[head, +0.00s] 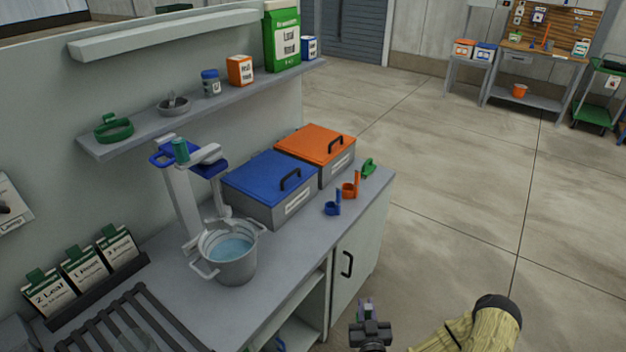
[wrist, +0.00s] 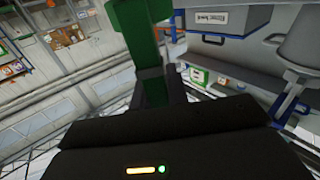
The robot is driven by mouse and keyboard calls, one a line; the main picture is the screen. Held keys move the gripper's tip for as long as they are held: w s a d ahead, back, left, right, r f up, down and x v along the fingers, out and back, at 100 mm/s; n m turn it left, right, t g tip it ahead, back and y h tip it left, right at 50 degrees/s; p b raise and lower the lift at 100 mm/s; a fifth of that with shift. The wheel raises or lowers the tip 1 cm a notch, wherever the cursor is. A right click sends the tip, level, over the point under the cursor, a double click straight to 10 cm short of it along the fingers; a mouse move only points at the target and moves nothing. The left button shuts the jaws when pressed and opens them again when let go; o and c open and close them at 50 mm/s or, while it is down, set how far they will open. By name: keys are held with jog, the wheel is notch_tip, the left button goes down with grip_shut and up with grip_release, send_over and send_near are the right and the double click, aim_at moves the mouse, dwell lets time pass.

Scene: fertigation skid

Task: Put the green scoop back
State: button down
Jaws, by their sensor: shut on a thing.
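My gripper (head: 367,322) is at the bottom of the head view, in front of the counter and off its right side. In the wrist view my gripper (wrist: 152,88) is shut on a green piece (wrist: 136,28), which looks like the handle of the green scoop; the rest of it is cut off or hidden. On the counter, a blue scoop (head: 333,207) and an orange scoop (head: 351,188) have their handles upright. Behind them lies a small green item (head: 368,168); I cannot tell exactly what it is.
A blue-lidded bin (head: 268,180) and an orange-lidded bin (head: 316,146) stand behind the scoops. A bucket of water (head: 230,255) stands left on the counter (head: 300,240). A wall shelf (head: 200,103) overhangs the back. The floor right of the counter is clear.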

notch_tip(320, 180, up, 13)
jog(key=p, duration=1.1)
